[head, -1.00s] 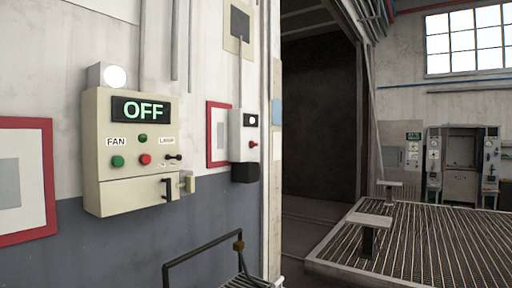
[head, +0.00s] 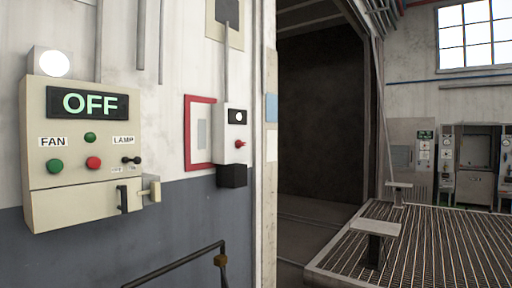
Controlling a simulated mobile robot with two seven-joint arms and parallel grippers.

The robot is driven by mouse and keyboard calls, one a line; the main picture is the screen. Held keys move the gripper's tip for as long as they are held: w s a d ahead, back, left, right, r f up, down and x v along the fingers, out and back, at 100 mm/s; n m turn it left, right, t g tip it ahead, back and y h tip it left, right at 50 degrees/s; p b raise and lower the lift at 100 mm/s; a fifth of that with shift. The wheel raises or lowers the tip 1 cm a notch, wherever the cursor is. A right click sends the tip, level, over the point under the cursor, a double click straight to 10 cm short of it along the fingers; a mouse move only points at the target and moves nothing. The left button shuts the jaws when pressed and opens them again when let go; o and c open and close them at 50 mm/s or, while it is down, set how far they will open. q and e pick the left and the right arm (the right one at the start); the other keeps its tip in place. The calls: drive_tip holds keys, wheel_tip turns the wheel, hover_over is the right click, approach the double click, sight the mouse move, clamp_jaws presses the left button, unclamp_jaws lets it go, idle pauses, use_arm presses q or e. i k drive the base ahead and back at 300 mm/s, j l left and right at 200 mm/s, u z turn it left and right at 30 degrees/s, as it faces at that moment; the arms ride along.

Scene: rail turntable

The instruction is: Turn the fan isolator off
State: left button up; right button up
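The cream control box (head: 50,208) is on the wall at the left of the head view. Its display (head: 88,103) reads OFF in green letters. Below are a FAN label (head: 53,142) with a green button (head: 55,166), another green button (head: 90,137), a red button (head: 93,162), and a LAMP label (head: 123,141) above a small black toggle (head: 131,160). A black handle (head: 123,199) sits low on the front, and a cream lever (head: 151,191) sticks out at the lower right side. Which of these is the isolator is not labelled legibly. Neither gripper is in view.
A white lamp (head: 53,64) glows on top of the box. A smaller grey box (head: 235,140) with a red knob hangs farther along the wall. A dark railing (head: 180,266) stands low in front. A grated platform (head: 440,245) lies at right, beside a dark doorway (head: 318,130).

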sight(239, 143)
drive_tip(key=i+l, duration=0.5)
drive_tip(key=i+l+z, duration=0.1)
drive_tip(key=i+l, duration=0.4)
drive_tip(key=i, duration=0.15)
drive_tip(key=i+l+z, duration=0.1)
drive_tip(key=i+l, duration=0.35)
drive_tip(key=i, duration=0.1)
